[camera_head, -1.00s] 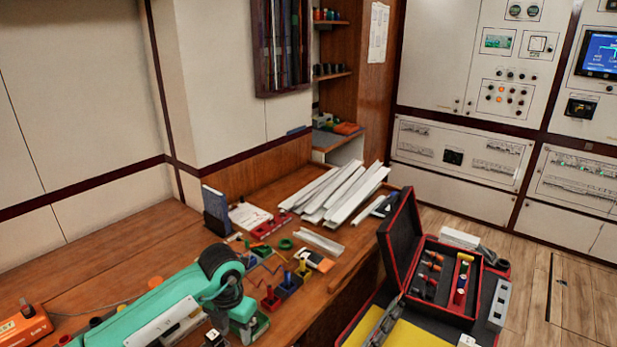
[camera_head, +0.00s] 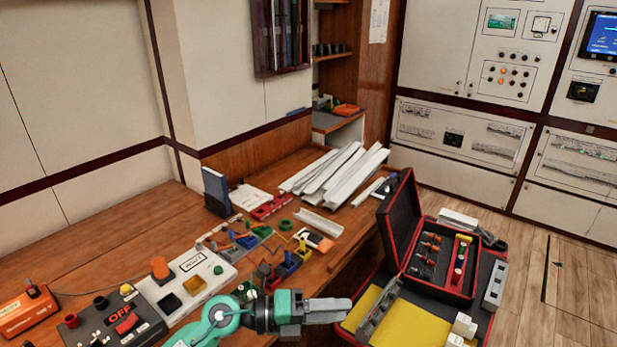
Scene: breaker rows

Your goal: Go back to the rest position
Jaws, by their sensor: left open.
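My left arm comes in at the bottom centre, in teal and dark grey. My left gripper (camera_head: 335,310) points right, past the front edge of the wooden bench (camera_head: 90,255). It is open, and I see nothing held in it. It appears in front of the red-and-black case (camera_head: 402,220) and its yellow panel (camera_head: 405,320); I cannot tell the exact gap. My right gripper is not in view.
A black OFF switch box (camera_head: 115,320), a white labelled panel (camera_head: 185,280) and an orange box (camera_head: 27,310) sit on the bench. Small coloured parts and white channels (camera_head: 335,175) lie behind.

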